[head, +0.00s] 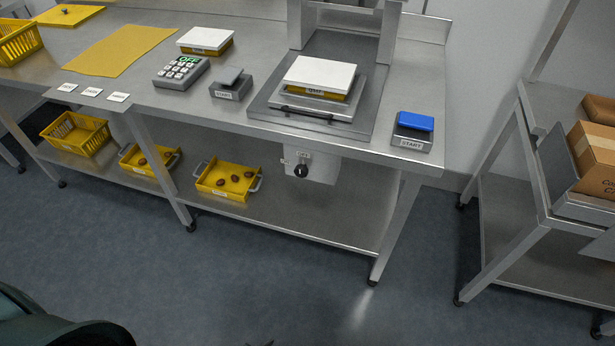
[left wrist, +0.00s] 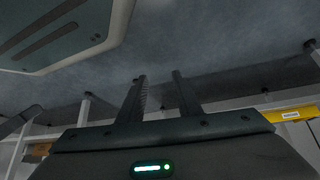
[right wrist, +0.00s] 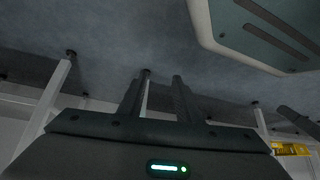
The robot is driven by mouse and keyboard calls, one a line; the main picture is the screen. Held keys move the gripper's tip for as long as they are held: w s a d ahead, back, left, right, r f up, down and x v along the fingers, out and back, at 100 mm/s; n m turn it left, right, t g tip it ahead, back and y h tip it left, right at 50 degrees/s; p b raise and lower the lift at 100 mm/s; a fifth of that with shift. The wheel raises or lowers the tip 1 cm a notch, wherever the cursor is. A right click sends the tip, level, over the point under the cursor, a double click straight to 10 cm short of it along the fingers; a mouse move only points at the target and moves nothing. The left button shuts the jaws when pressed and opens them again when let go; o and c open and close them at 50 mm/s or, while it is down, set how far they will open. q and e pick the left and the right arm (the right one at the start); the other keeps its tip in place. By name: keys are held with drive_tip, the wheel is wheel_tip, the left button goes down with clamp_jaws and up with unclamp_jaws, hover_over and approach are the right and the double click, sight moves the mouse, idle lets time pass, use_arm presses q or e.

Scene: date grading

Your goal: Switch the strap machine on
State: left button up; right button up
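A machine with an upright metal arch (head: 391,25) stands at the right end of the steel table. A small light control box (head: 322,170) hangs under the table's front edge below it. The box carries a black rotary knob (head: 301,171), with an OFF label (head: 303,155) above it and a smaller, unreadable label at its left. The knob's exact setting is too small to tell. My left gripper (left wrist: 158,75) and right gripper (right wrist: 161,75) show only in their wrist views. Each has its fingers apart and empty, with floor and table legs beyond; neither is near the knob.
Yellow trays (head: 228,181) with dates sit on the lower shelf. A rack with cartons (head: 594,158) stands right. Floor in front is clear.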

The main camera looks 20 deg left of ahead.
use_arm(q)
drive_tip(key=shift+a, duration=0.5)
drive_tip(key=o, duration=0.3)
drive_tip(key=shift+d, duration=0.2)
drive_tip(key=shift+o, duration=0.6)
drive_tip(key=shift+w+d, duration=0.2)
drive_tip(key=shift+d, duration=0.05)
drive_tip(key=w+d+r+n+t+b, duration=0.15)
drive_tip(key=w+r+t+b, duration=0.4)
drive_tip(key=w+r, duration=1.1)
drive_tip(key=w+a+r+t+b, duration=0.1)
drive_tip(key=a+r+t, duration=0.1)
drive_tip(key=r, duration=1)
drive_tip(key=w+a+r+t+y+b, duration=0.1)
drive_tip(key=a+r+t, duration=0.1)
drive_tip(key=r, duration=1)
drive_tip(key=shift+w+r+t+b, duration=0.2)
drive_tip(key=shift+r+t+b, duration=0.15)
drive_tip(key=shift+t, duration=0.4)
use_arm(e)
drive_tip(key=s+d+g, duration=0.1)
drive_tip(key=d+r+g+h, duration=0.1)
drive_tip(key=d+g, duration=0.1)
drive_tip(key=s+d+r+g, duration=0.1)
drive_tip(key=shift+s+d, duration=0.25)
drive_tip(key=shift+s, duration=0.1)
use_arm(q)
drive_tip(key=shift+n, duration=0.25)
